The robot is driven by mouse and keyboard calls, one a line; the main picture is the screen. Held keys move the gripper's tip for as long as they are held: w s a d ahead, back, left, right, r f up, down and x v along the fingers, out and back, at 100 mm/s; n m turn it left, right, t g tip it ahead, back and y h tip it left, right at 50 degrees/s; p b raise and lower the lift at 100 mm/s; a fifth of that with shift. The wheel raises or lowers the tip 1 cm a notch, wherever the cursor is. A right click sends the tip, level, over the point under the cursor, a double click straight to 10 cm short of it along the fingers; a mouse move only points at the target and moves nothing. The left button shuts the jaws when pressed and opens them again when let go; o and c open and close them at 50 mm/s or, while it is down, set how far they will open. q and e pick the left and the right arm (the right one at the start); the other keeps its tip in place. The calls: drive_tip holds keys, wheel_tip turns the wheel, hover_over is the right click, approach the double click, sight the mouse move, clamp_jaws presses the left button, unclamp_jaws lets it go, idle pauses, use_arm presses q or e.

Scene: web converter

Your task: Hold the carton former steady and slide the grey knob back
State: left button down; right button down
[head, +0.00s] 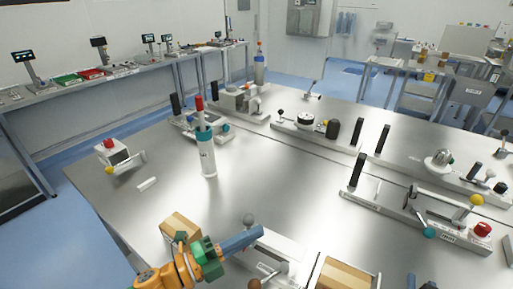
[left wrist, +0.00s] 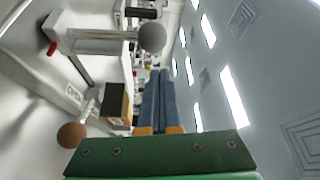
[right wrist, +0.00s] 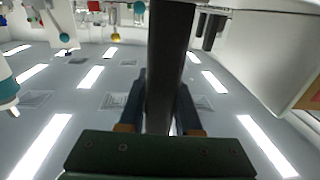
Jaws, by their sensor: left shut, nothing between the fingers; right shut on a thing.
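The carton former (head: 285,246) is a long white bench unit at the bottom of the head view, partly cut off by the frame. Its grey ball knob (head: 249,220) stands at its far left end, and also shows on a metal arm in the left wrist view (left wrist: 152,37). My left gripper (head: 258,231) is shut and empty, with its blue fingertips close beside the grey knob in the head view. My right gripper (right wrist: 160,100) is shut on a black upright post (right wrist: 168,60). In the head view only a blue bit of it (head: 411,281) seems to show at the bottom edge.
A brown ball knob (head: 255,284) and a brown carton (head: 345,275) are near the former. Another carton (head: 180,222) lies behind my left wrist. The middle of the steel table is clear.

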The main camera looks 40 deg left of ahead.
drive_tip(key=shift+s+f, duration=0.1)
drive_tip(key=shift+f, duration=0.45)
use_arm(q)
drive_tip(key=d+v, duration=0.1)
drive_tip(key=v, duration=0.8)
drive_tip(key=shift+s, duration=0.65)
drive_tip(key=shift+r, duration=0.15)
use_arm(e)
drive_tip(key=shift+r, duration=0.1)
use_arm(q)
drive_tip(key=shift+w+d+r+p, duration=0.1)
drive_tip(key=shift+r+p, duration=0.15)
drive_tip(key=shift+p, duration=0.1)
use_arm(e)
drive_tip(key=shift+r, duration=0.25)
drive_tip(key=c, duration=0.7)
unclamp_jaws()
use_arm(q)
drive_tip(key=shift+w, duration=0.15)
use_arm(e)
drive_tip(key=shift+o, duration=0.9)
drive_tip(key=shift+w+r, duration=0.1)
drive_tip(key=shift+w, duration=0.15)
drive_tip(key=shift+s, duration=0.1)
